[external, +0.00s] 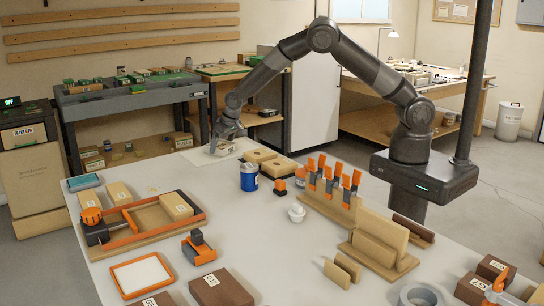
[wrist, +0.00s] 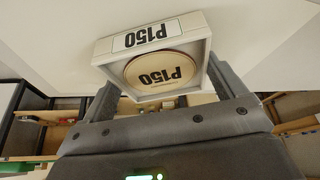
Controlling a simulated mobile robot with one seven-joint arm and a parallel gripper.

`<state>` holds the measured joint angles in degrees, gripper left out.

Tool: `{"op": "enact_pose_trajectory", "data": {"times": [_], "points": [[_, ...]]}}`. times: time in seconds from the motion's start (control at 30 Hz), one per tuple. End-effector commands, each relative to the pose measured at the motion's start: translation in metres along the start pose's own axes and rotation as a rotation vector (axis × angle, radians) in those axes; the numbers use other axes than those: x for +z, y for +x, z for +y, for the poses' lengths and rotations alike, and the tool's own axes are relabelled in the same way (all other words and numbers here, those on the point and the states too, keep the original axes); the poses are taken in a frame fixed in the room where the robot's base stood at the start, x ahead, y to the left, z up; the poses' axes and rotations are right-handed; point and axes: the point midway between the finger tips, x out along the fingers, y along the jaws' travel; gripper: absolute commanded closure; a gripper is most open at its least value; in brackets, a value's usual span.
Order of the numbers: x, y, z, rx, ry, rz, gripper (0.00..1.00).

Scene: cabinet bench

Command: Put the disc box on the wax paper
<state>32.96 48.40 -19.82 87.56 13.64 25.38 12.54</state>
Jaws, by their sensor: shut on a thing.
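The disc box (wrist: 153,52) is a pale open-fronted box with a round disc inside, both marked P150. My gripper (wrist: 165,90) is shut on it, one finger on each side. In the external view my gripper (external: 226,136) is at the far end of the table, pointing down, with the small pale disc box (external: 217,148) below it. The wax paper (external: 195,157) is a thin cream sheet lying flat there, directly under the box and gripper. I cannot tell whether the box touches the sheet.
Right of the sheet stand wooden blocks (external: 277,167) and a blue can (external: 249,177). An orange-edged wooden tray (external: 150,222) lies front left. Upright orange-handled tools (external: 330,180) stand in a wooden rack. The table between sheet and tray is mostly clear.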

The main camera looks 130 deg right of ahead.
Motion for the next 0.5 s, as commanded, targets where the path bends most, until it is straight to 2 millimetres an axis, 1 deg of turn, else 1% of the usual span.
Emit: {"op": "enact_pose_trajectory", "data": {"times": [0.07,0.1,0.2,0.23,0.5], "points": [[0.0007,0.002,0.0001,0.0,0.0,0.0,0.38],[0.0012,0.0028,0.0001,0.0,0.0,0.0,0.1],[0.001,0.0024,0.0001,0.0,0.0,0.0,0.02],[0.001,0.0024,0.0,0.0,0.0,0.0,0.0],[-0.0001,0.0,0.0,0.0,0.0,0.0,0.0]]}}
